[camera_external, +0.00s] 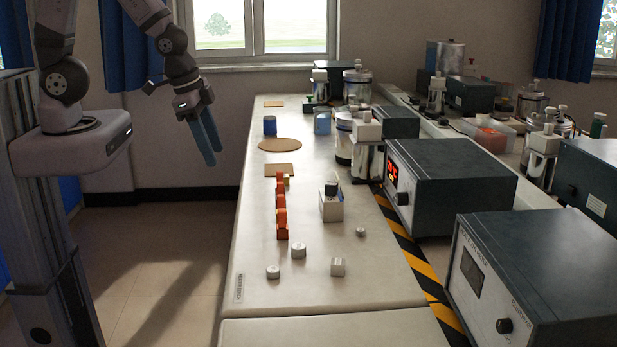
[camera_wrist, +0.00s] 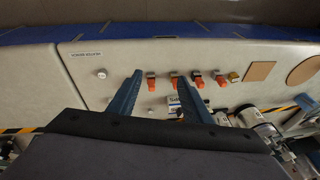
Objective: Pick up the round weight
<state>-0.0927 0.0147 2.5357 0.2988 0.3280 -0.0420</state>
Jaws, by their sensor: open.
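Several small pale weights lie on the near part of the bench. Two look round with a knob on top: one at the front left (camera_external: 273,272) and one a little behind it (camera_external: 299,251). A blockier pale weight (camera_external: 337,267) stands to their right, and a smaller pale piece (camera_external: 361,232) lies farther back. A small pale round piece (camera_wrist: 101,73) shows in the wrist view, left of my fingers; I cannot tell which weight it is. My gripper (camera_external: 211,143) is open and empty, raised left of the bench. Its two blue fingers (camera_wrist: 160,76) are spread apart in the wrist view.
A row of orange pieces (camera_external: 281,215) stands behind the weights, with a white box-like device (camera_external: 331,205) to its right. Dark instruments (camera_external: 450,180) line the right side beyond a striped strip (camera_external: 405,245). The bench front is mostly clear.

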